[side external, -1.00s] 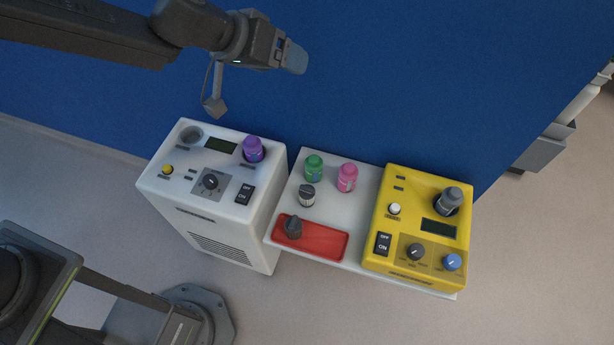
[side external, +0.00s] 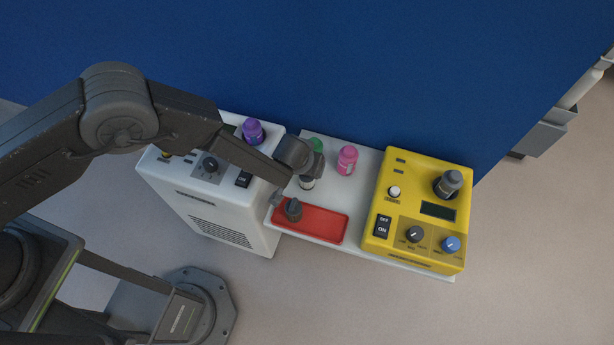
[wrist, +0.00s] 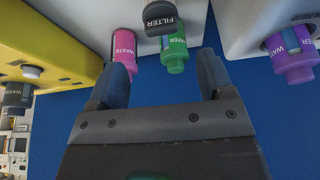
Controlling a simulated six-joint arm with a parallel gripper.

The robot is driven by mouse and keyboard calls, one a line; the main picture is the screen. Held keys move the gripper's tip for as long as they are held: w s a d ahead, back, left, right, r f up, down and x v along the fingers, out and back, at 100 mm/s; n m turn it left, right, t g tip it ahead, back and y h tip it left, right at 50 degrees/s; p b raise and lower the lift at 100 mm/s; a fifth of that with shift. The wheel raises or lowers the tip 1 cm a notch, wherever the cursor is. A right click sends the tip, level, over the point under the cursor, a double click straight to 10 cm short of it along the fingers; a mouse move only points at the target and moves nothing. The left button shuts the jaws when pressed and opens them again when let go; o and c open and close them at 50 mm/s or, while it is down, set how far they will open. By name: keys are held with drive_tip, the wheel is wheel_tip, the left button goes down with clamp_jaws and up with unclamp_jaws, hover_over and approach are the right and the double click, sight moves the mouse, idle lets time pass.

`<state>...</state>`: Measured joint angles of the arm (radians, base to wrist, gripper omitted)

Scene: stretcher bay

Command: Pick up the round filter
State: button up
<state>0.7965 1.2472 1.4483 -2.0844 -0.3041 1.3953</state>
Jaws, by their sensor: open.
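The round filter (side external: 307,184), a small cylinder with a dark top and a pale body, stands on the pale shelf (side external: 362,168), partly hidden by my gripper (side external: 313,164) in the side view. In the wrist view the filter (wrist: 160,17) is at the top edge, its dark face lettered FILTER, partly cut off by the frame. My gripper (wrist: 163,72) is open and empty there. The filter lies beyond its fingertips, roughly in line with the gap between them, and not between the fingers.
A green bottle (wrist: 174,52) is close beside the filter, and a pink bottle (side external: 347,160) stands to its right. A red tray (side external: 325,226) holds a dark piece (side external: 293,209). A white unit with a purple bottle (side external: 253,131) and a yellow unit (side external: 376,255) flank the shelf.

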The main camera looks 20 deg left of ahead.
sight(307, 178)
drive_tip(key=x, duration=0.2)
drive_tip(key=shift+w+f, duration=0.15)
drive_tip(key=shift+f, duration=0.1)
drive_tip(key=shift+s+x, duration=0.1)
drive_tip(key=shift+x, duration=1.2)
drive_tip(key=shift+s+x, duration=0.15)
drive_tip(key=shift+x, duration=1.1)
drive_tip(key=shift+a+f, duration=0.1)
drive_tip(key=shift+a, duration=0.05)
drive_tip(key=c, duration=0.9)
